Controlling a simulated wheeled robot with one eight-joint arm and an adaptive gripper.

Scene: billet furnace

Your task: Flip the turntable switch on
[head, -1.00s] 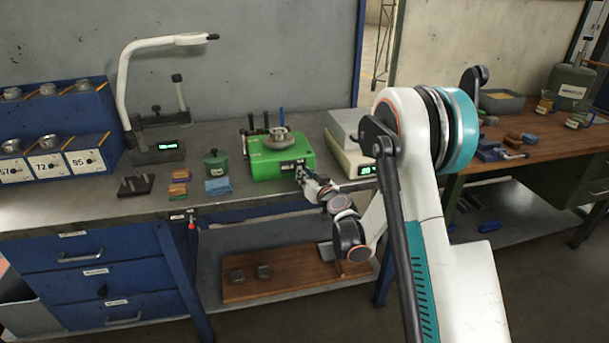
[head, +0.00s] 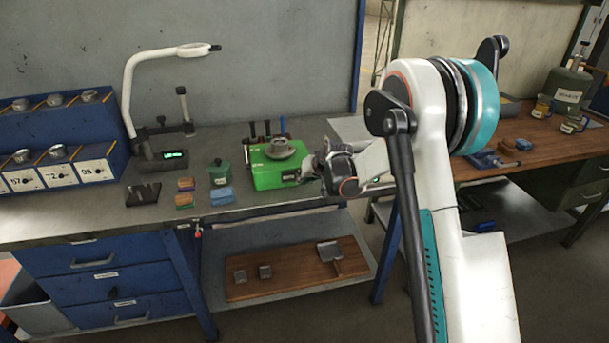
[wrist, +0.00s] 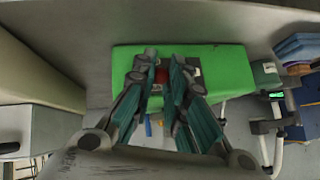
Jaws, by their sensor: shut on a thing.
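The turntable is a green box (head: 268,176) on the steel bench, with a grey round plate (head: 281,148) on top. Its green body fills the middle of the wrist view (wrist: 215,62). My gripper (wrist: 162,66) is at the box's face with a dark panel. Its two teal-backed fingers are closed in around a small red part, the switch (wrist: 161,75), which shows only in a narrow gap between them. Whether the switch is on or off cannot be told. In the head view my gripper (head: 308,173) is at the box's right front, and the switch is hidden.
A green lidded pot (head: 220,174), blue sponges (head: 221,196) and a black rack (head: 142,193) stand left of the box. Tool handles (head: 267,130) rise behind it. A pale scale (head: 349,130) sits close on the right, partly behind my arm.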

